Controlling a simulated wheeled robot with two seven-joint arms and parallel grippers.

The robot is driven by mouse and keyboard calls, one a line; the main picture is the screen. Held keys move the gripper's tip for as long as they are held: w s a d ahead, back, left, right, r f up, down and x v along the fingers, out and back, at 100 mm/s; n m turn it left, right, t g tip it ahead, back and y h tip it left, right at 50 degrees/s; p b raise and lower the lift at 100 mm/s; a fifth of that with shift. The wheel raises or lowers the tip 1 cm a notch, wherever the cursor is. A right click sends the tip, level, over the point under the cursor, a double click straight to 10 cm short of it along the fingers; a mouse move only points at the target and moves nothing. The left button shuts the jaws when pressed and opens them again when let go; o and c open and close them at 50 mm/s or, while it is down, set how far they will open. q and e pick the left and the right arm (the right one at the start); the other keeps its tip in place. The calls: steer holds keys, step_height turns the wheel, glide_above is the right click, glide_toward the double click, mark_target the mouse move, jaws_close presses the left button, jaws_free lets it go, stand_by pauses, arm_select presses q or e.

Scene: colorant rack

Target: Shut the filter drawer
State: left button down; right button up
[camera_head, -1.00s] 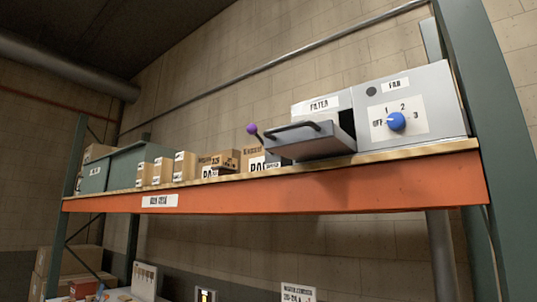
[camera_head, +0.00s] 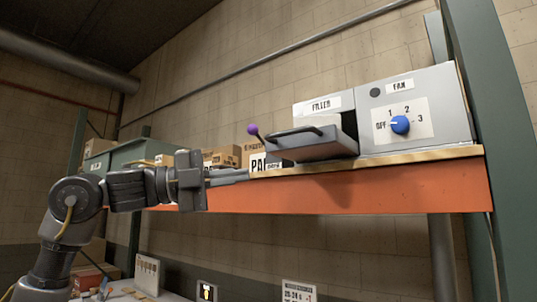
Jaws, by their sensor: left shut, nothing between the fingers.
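The filter drawer (camera_head: 318,150) is grey with a dark bar handle (camera_head: 293,133) on its front. It sticks out of the grey unit under the label reading FILTER (camera_head: 322,106). My left gripper (camera_head: 246,175) comes in from the left at shelf height. Its fingers are shut with nothing between them and point right, left of the drawer and a little lower. They appear apart from it. My right gripper is not in view.
The fan box (camera_head: 442,110) with a blue knob (camera_head: 400,124) stands right of the drawer. A lever with a purple ball (camera_head: 253,129) stands at the drawer's left. Cardboard boxes (camera_head: 226,155) and a green bin (camera_head: 140,152) line the orange-edged shelf (camera_head: 350,195).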

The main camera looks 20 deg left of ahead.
arm_select(q)
steer(key=s+a+r+m, duration=0.2)
steer(key=s+r, duration=0.3)
steer(key=s, duration=0.5)
steer(key=p, duration=0.5)
glide_toward(291, 132)
steer(key=d, duration=0.4)
steer(key=w+p, duration=0.1)
steer(key=w+r+p, duration=0.1)
steer(key=shift+w+d+r+g+p, duration=0.1)
steer(key=shift+w+d+g+p, duration=0.1)
steer(key=shift+w+g+p, duration=0.15)
steer(key=shift+w, duration=0.3)
steer(key=shift+d, duration=0.1)
